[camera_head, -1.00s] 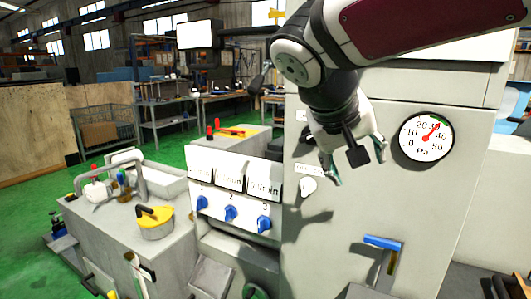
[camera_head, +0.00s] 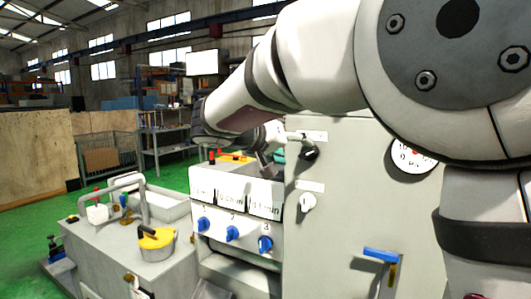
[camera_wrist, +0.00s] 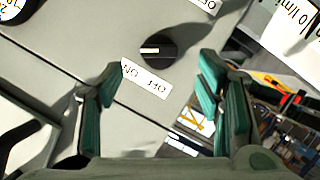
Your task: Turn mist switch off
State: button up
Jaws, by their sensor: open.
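A black rotary knob (camera_head: 310,154) sits on the grey cabinet face below a white label (camera_head: 308,135). In the wrist view, the knob (camera_wrist: 157,49) has a white mark pointing left, and the label (camera_wrist: 146,80) reads ON and OFF. A white knob (camera_head: 307,202) sits lower on the same face. No readable wording names the mist switch. My gripper (camera_wrist: 162,70) is open, with the black knob showing beyond the gap between its fingers. In the head view, my gripper (camera_head: 280,150) is partly hidden by the arm, left of the black knob. Contact cannot be told.
Several blue knobs (camera_head: 232,233) line a panel with white gauges at the left. A round dial (camera_head: 408,160) is partly hidden by my arm. A blue-handled lever (camera_head: 383,255) stands out from the lower cabinet. A yellow-lidded pot (camera_head: 156,240) is further left.

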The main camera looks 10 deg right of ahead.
aim_at(305, 153)
jog(key=x, duration=0.6)
jog(key=shift+w+d+f, duration=0.15)
jog(key=shift+d, duration=0.05)
jog(key=c, duration=1.1)
